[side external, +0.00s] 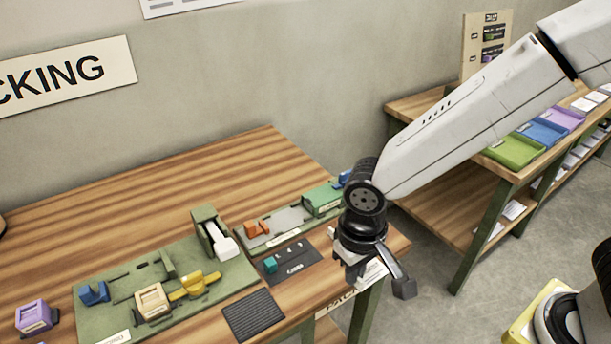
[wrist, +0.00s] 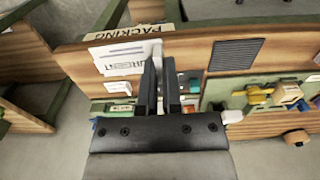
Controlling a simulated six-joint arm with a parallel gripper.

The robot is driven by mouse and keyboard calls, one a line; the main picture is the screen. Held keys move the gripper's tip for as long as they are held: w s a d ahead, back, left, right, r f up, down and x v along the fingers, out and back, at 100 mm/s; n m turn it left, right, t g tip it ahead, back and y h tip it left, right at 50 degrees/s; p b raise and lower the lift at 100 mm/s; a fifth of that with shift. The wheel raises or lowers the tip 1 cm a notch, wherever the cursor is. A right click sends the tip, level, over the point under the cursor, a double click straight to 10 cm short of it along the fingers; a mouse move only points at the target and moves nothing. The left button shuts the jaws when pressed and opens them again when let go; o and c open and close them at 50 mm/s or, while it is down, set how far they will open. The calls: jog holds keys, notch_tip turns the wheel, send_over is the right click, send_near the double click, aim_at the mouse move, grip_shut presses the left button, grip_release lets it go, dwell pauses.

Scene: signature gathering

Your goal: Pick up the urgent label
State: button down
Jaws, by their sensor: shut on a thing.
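The urgent label (wrist: 118,60) is a white card with dark lettering, just left of my fingertips in the wrist view. A pale upright part of it shows between the fingertips. My gripper (wrist: 160,62) is shut on the label, its two dark fingers close together. In the side view my gripper (side external: 374,272) is at the right front corner of the packing table, and the white label (side external: 371,276) shows partly behind the fingers. I cannot tell whether the label touches the table.
The wooden packing table (side external: 180,180) carries a green board (side external: 190,262) with small coloured tools, a dark ribbed mat (side external: 253,315), a black panel (side external: 290,262) and a purple block (side external: 36,317). A shelf with coloured trays (side external: 515,150) stands right. Floor between is clear.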

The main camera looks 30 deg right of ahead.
aim_at(372, 273)
jog(key=shift+s+d+r, duration=0.3)
jog(key=shift+s+d, duration=0.05)
jog(key=shift+s, duration=0.3)
jog(key=shift+s+d+r, duration=0.3)
jog(key=shift+s, duration=0.35)
